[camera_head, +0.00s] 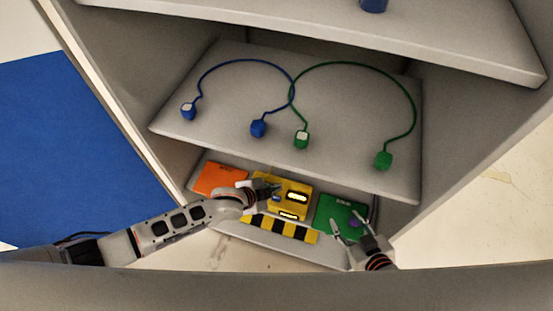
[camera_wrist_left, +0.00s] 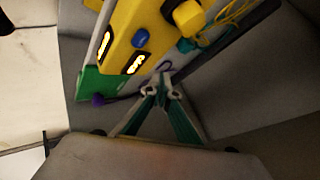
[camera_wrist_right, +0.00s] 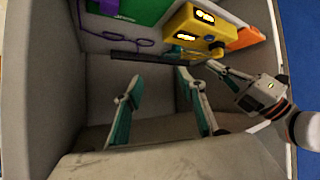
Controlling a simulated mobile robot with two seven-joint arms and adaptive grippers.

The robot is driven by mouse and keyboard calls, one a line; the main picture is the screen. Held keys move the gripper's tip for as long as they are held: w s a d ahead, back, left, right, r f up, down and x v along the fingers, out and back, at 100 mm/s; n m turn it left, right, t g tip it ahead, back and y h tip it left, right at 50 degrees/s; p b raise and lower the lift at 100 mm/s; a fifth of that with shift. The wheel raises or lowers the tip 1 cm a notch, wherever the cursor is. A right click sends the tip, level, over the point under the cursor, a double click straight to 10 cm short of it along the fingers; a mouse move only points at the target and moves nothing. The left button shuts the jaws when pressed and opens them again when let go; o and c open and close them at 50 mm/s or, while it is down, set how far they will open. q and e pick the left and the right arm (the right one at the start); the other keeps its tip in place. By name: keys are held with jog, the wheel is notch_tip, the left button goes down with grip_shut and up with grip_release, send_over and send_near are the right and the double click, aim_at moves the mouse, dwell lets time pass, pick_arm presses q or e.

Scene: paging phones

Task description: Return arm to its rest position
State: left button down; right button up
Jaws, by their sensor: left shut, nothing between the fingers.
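My left gripper (camera_head: 272,189) reaches in from the left over the lower shelf, at the left part of the yellow device (camera_head: 290,198). Its fingertips (camera_wrist_left: 161,92) meet in the left wrist view, shut and empty, close to the yellow device; I cannot tell whether they touch it. My right gripper (camera_head: 349,226) is at the lower right, in front of the green panel (camera_head: 328,213). In the right wrist view its fingers (camera_wrist_right: 158,88) stand wide apart with nothing between them. That view also shows my left arm and gripper to the right, beside the yellow device (camera_wrist_right: 195,28).
An orange panel (camera_head: 219,179) lies left of the yellow device, and a black-and-yellow striped strip (camera_head: 280,229) in front. The middle shelf (camera_head: 225,110) above holds blue (camera_head: 258,128) and green (camera_head: 383,160) plugs on cords. Cabinet walls close in both sides.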

pick_arm(q)
jog(key=s+r+n+t, duration=0.2)
jog(key=s+r+n, duration=0.1)
jog(key=s+n, duration=0.35)
jog(key=s+a+n+y, duration=0.2)
jog(key=s+a+n, duration=0.1)
jog(key=a, duration=0.8)
jog(key=s+a+n+t+y, duration=0.1)
jog(key=s+a+n, duration=0.3)
jog(key=a, duration=0.7)
jog(key=shift+s+r+t+y, duration=0.3)
jog(key=shift+s+r+y, duration=0.25)
jog(key=shift+s, duration=0.65)
pick_arm(e)
jog(key=d+f, duration=0.1)
jog(key=s+d+f, duration=0.1)
jog(key=f, duration=0.1)
jog(key=shift+d+h, duration=0.1)
jog(key=shift+h, duration=0.3)
pick_arm(q)
jog(key=shift+d+f, duration=0.1)
pick_arm(e)
jog(key=shift+s+r, duration=0.1)
jog(key=shift+d, duration=0.1)
